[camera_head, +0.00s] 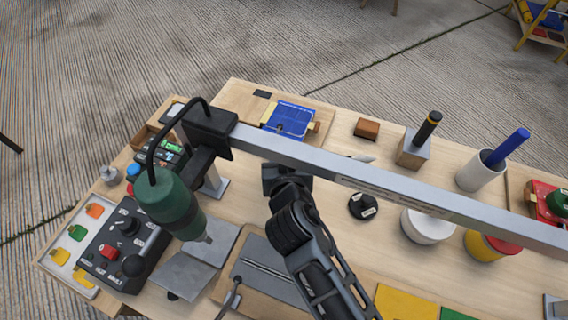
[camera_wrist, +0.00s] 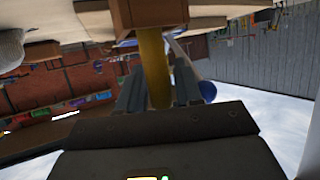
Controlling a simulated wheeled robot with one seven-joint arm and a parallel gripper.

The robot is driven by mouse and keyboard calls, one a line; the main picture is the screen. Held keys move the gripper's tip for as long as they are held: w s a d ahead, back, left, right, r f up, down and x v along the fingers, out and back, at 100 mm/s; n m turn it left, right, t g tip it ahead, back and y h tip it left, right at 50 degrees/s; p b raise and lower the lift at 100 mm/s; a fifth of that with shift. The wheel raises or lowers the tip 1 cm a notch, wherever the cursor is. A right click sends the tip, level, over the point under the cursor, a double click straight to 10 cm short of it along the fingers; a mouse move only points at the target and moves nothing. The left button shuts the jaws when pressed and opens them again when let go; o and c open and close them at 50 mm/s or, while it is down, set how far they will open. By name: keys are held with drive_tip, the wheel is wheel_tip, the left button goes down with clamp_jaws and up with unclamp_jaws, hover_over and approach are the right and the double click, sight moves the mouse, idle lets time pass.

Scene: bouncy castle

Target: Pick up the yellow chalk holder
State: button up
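In the wrist view, a yellow stick (camera_wrist: 153,70), which looks like the yellow chalk holder, runs from a brown block (camera_wrist: 150,14). The view is upside down, with sky along the bottom. My gripper (camera_wrist: 160,82) has its two dark fingers apart, with the yellow stick between them in the picture. I cannot tell whether they touch it. In the head view, a dark stick with a yellow band (camera_head: 429,128) stands in a small block (camera_head: 413,151). I cannot tell whether it is the same stick. My fingertips are not clear in the head view.
A grey bar (camera_head: 350,178) with a green drill (camera_head: 168,203) crosses above the wooden table. A white cup (camera_head: 478,174) holding a blue stick (camera_head: 508,146) stands beside the small block. A brown block (camera_head: 367,128) and a blue panel (camera_head: 290,119) lie at the back.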

drive_tip(key=shift+w+f, duration=0.2)
drive_tip(key=shift+w, duration=0.05)
clamp_jaws()
idle(0.3)
